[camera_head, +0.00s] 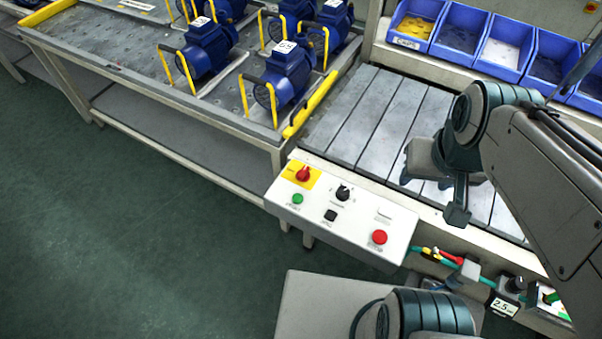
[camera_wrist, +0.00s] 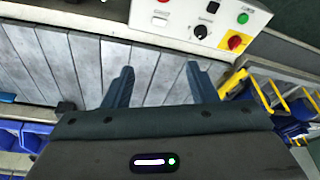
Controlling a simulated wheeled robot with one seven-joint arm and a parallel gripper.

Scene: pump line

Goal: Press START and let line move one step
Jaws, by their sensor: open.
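The white control box (camera_head: 340,222) stands at the front edge of the slatted conveyor line (camera_head: 375,115). Its green button (camera_head: 298,199) is at the left, below a red switch on a yellow plate (camera_head: 303,174). A red button (camera_head: 379,237) is at the right end. The button labels are too small to read. In the wrist view the green button (camera_wrist: 243,18) is at the upper right. My gripper (camera_wrist: 162,82) is open and empty over the slats, apart from the box. In the head view my gripper (camera_head: 424,184) is right of the box.
Several blue pumps (camera_head: 287,68) with yellow handles stand on a grey table (camera_head: 130,62) left of the line. Blue bins (camera_head: 458,28) line the back. The box also carries a black knob (camera_head: 343,193) and a black square button (camera_head: 330,215). Hoses and fittings (camera_head: 440,256) lie right of it.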

